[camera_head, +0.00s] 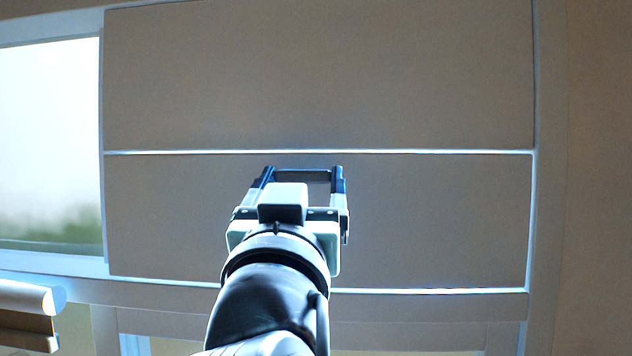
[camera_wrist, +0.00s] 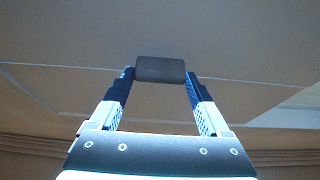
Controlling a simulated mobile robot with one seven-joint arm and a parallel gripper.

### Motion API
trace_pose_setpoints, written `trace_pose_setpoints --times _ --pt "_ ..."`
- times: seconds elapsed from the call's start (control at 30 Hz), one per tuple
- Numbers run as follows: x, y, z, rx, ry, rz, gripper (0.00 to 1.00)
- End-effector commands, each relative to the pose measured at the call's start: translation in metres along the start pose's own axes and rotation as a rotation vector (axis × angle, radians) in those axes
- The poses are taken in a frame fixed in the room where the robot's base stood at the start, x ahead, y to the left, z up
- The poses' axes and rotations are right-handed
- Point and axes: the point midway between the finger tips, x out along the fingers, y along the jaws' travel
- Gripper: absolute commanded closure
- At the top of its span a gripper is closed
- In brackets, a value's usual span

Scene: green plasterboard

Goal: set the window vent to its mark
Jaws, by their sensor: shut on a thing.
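Two wide brown panels fill the window frame, an upper panel (camera_head: 320,75) and a lower panel (camera_head: 435,220). Bright light shows along the seam between them and along the lower panel's bottom and right edges. I cannot tell which panel is the vent. My gripper (camera_head: 305,175) is in front of the lower panel, just below the seam. In the wrist view my gripper (camera_wrist: 158,76) is shut on a small dark handle (camera_wrist: 160,69), with one finger at each end of it. I cannot make out a mark.
A bright window pane (camera_head: 50,145) with blurred greenery is left of the panels. A white roll-like part (camera_head: 28,297) juts in at the lower left. A pale frame post (camera_head: 550,180) and a brown wall (camera_head: 600,180) stand at the right.

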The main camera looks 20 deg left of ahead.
Motion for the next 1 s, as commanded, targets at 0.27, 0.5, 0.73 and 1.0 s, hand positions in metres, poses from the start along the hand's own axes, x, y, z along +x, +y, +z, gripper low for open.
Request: trace_pose_setpoints --times 0.27,0.5,0.73,1.0 --pt "-0.001 0.000 0.001 0.001 0.006 0.000 1.00" --pt "-0.013 -0.001 0.007 0.003 0.064 -0.001 1.00" --pt "-0.032 -0.001 0.013 0.003 0.182 -0.001 1.00" --pt "-0.053 -0.001 0.018 0.003 0.337 -0.002 1.00"
